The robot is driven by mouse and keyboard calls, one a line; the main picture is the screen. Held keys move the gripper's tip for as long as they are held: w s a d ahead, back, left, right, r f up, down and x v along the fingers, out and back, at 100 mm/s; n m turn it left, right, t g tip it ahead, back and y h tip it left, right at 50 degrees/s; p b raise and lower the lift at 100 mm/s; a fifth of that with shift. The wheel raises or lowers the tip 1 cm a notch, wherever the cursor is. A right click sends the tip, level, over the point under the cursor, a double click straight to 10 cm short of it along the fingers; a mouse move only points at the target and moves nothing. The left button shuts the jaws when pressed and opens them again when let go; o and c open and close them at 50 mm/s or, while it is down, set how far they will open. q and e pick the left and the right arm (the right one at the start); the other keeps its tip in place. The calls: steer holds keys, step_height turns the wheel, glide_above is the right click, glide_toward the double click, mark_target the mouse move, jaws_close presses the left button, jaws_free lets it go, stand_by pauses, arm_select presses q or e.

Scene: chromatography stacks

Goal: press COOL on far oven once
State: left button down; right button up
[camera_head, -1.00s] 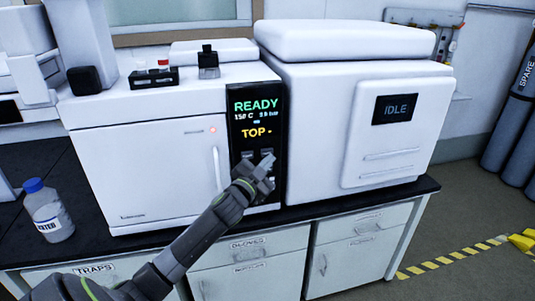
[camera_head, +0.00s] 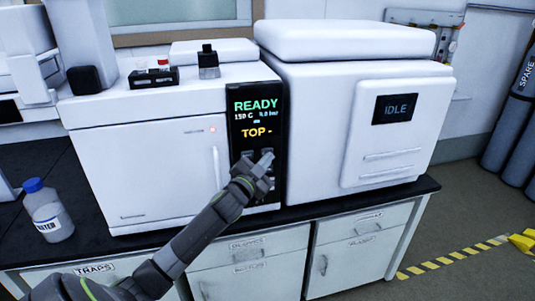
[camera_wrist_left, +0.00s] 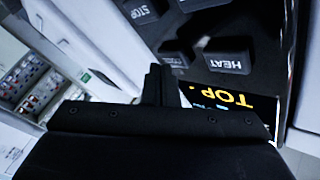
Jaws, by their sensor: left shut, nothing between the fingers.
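The white oven (camera_head: 145,165) stands on the bench, with a black control panel (camera_head: 257,100) at its right side. The panel reads READY in green and TOP in yellow. My left gripper (camera_head: 266,159) is shut and empty, its tips in front of the lower panel, covering some buttons. In the left wrist view, the shut fingers (camera_wrist_left: 164,82) point at the panel beside a dark button (camera_wrist_left: 177,56) with no readable label. The HEAT button (camera_wrist_left: 228,61) and STOP button (camera_wrist_left: 143,11) show nearby. No COOL label is readable. Contact cannot be told. My right gripper is not in view.
A white instrument (camera_head: 340,135) with an IDLE screen (camera_head: 395,109) stands close right of the panel. A blue-capped bottle (camera_head: 48,212) stands at the bench's left. A small black vial rack (camera_head: 153,78) sits on the oven top. Drawers lie below the bench edge.

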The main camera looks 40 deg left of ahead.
arm_select(q)
steer(key=shift+w+a, duration=0.3)
stand_by(0.6)
stand_by(0.4)
steer(key=shift+s+d, duration=0.6)
steer(key=shift+d, duration=0.05)
steer(key=s+d+p, duration=0.1)
steer(key=s+d, duration=0.2)
steer(key=shift+s+d+p, duration=0.1)
steer(key=shift+d+p, duration=0.25)
steer(key=shift+d, duration=0.05)
stand_by(0.7)
